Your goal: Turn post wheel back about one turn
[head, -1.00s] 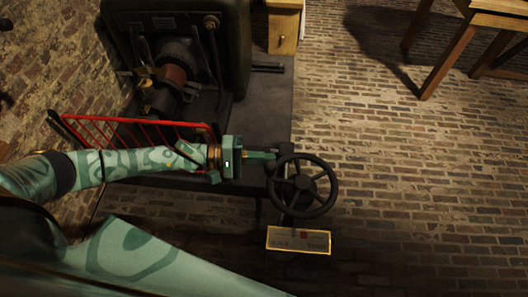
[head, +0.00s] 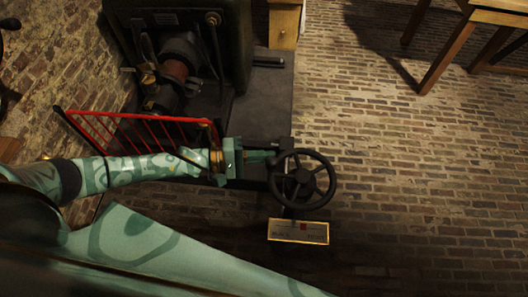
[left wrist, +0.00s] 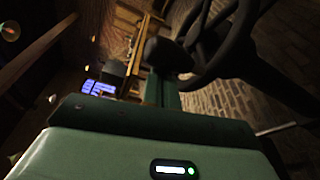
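The dark post wheel (head: 329,187) is a spoked handwheel in the head view, right of my left gripper. My left gripper (head: 275,157) reaches in from the left, with its fingertips at the wheel's upper left rim. In the left wrist view the wheel (left wrist: 217,62) shows at the upper right, close beside a dark fingertip (left wrist: 168,56). I cannot tell whether the fingers close on the rim or only touch it. My right gripper is not in view.
A plate with a yellow edge (head: 298,232) sits just below the wheel. A red guard rail (head: 140,119) stands behind my left forearm, with a dark machine (head: 180,65) beyond it. A wooden table (head: 445,55) is at the upper right. The brick floor to the right is clear.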

